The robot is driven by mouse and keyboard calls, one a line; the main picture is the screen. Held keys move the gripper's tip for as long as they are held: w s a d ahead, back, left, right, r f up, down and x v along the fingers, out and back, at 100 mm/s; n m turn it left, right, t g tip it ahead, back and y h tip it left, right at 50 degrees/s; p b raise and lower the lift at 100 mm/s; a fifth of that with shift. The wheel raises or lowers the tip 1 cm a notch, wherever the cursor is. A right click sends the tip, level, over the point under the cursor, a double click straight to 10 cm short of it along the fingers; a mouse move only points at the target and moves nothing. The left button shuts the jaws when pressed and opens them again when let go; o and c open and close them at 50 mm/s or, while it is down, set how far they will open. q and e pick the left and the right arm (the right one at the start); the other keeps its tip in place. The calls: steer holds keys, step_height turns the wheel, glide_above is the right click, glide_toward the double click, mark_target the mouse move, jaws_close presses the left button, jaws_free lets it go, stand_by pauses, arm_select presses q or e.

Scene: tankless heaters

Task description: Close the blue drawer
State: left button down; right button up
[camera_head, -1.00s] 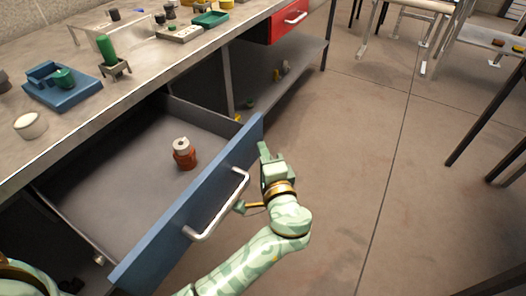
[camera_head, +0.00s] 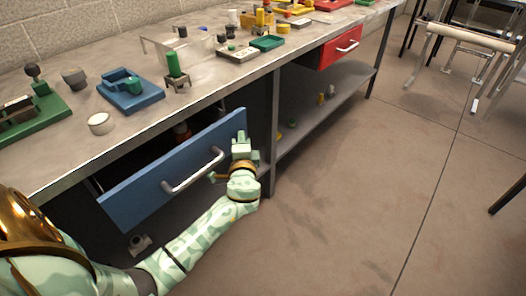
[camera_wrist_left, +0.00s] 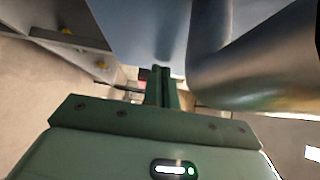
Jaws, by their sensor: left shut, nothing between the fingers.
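The blue drawer (camera_head: 140,197) is partly open under the workbench; its front stands out from the bench edge and a dark gap shows behind it. A metal bar handle (camera_head: 193,173) is on its front. My left gripper (camera_head: 240,142) is shut and empty, at the right end of the drawer front, beside the handle. In the left wrist view the shut fingers (camera_wrist_left: 161,88) point at the blue front (camera_wrist_left: 140,25), with the handle (camera_wrist_left: 235,75) close on the right. Whether the fingers touch the front is unclear. My right gripper is out of view.
A red-orange object (camera_head: 182,131) shows inside the drawer, mostly hidden. The workbench top (camera_head: 215,80) holds a blue tray (camera_head: 130,94), a green cylinder (camera_head: 173,64) and other parts. A red drawer (camera_head: 341,47) is farther right. The floor in front is clear.

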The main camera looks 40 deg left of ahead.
arm_select(q)
steer(key=a, duration=0.6)
steer(key=shift+w+a, duration=0.25)
steer(key=shift+a, duration=0.05)
steer(key=shift+w+a+b, duration=0.1)
steer(key=shift+a+b, duration=0.2)
steer(key=shift+a, duration=0.4)
steer(key=shift+a+r, duration=0.15)
steer(key=shift+a, duration=0.05)
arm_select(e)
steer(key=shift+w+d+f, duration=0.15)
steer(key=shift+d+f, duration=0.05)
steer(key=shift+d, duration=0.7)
